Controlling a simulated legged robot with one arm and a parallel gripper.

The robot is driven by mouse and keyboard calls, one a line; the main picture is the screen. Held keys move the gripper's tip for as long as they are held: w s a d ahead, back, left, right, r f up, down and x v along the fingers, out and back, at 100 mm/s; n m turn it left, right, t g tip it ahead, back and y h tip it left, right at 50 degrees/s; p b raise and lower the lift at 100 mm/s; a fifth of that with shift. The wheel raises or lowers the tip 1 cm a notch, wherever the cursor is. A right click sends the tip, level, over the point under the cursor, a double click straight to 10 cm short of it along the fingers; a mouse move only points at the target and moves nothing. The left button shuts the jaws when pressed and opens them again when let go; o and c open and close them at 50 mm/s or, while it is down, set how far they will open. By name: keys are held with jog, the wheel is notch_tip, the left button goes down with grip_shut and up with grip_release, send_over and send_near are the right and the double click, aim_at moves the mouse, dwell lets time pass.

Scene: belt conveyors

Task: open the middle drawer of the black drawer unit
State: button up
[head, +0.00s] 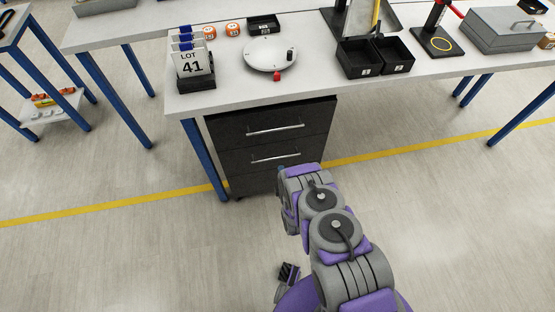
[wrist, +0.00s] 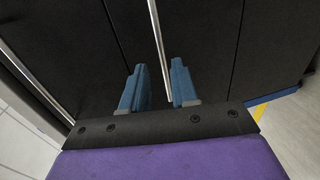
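The black drawer unit (head: 222,128) stands under the grey table. Its top drawer has a silver bar handle (head: 275,130), and the drawer below has another (head: 275,157). The visible drawer fronts look closed in the head view. In the wrist view my gripper (wrist: 158,88) has two blue fingers spread apart, facing black drawer fronts. A silver handle bar (wrist: 158,35) runs between the fingers, with a gap on each side. My fingertips are hidden in the head view, so which drawer's handle this is cannot be told for sure.
The table (head: 225,92) carries a LOT 41 card stand (head: 193,66), a round white plate (head: 268,54) and black bins (head: 362,58). A blue table leg (head: 205,160) stands just left of the unit. The floor in front is open, crossed by a yellow line (head: 120,206).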

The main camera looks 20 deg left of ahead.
aim_at(277, 158)
jog(key=b+x, duration=0.2)
jog(key=x, duration=0.7)
jog(key=shift+w+a, duration=0.1)
jog(key=shift+a, duration=0.05)
jog(key=shift+f, duration=0.1)
jog(key=shift+a, duration=0.15)
jog(key=shift+c, duration=0.3)
jog(key=c, duration=0.3)
grip_shut()
jog(key=shift+f, duration=0.1)
